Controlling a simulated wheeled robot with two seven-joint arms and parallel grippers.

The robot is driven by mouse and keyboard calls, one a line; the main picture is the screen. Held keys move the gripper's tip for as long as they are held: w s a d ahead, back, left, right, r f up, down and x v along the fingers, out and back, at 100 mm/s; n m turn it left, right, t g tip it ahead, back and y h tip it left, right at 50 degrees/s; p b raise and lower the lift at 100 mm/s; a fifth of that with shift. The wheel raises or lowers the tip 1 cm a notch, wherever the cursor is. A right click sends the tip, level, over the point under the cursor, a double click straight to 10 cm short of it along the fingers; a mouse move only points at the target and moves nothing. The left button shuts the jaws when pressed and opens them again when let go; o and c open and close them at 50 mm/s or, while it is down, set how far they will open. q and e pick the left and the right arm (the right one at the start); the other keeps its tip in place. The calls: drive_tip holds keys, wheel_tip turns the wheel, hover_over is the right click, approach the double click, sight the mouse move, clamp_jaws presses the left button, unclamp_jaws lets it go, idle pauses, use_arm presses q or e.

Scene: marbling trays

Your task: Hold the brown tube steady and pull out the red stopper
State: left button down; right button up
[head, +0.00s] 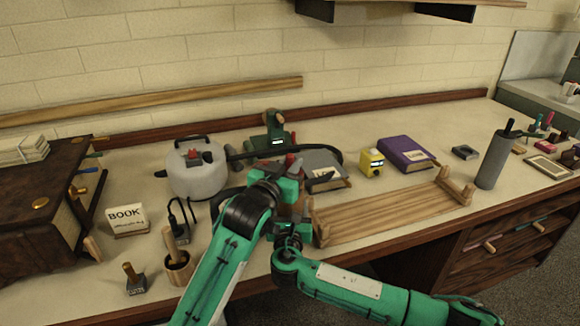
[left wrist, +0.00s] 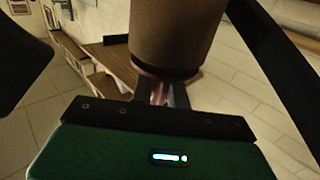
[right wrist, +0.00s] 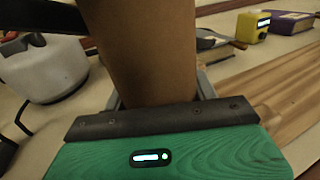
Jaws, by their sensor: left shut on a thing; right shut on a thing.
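The brown tube (right wrist: 145,50) fills the middle of the right wrist view, between the fingers of my right gripper (right wrist: 158,95), which is shut on it. In the left wrist view the tube (left wrist: 175,35) shows its dark-rimmed end. The red stopper (left wrist: 157,88) is at that end, between the fingers of my left gripper (left wrist: 163,94), which is shut on it. How deep the stopper sits in the tube I cannot tell. In the head view my arms meet above the bench and mostly hide the tube and stopper.
A round grey pot (head: 197,180) stands left of my grippers, with a book sign (head: 128,218) nearer the front. A wooden rack (head: 390,212) lies to the right. Behind it are a yellow device (head: 372,163) and a purple book (head: 405,152). A grey cylinder (head: 491,160) stands farther right.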

idle(0.3)
use_arm(q)
drive_tip(key=shift+r, duration=1.4)
use_arm(e)
drive_tip(key=o, duration=1.2)
drive_tip(key=shift+c, duration=0.2)
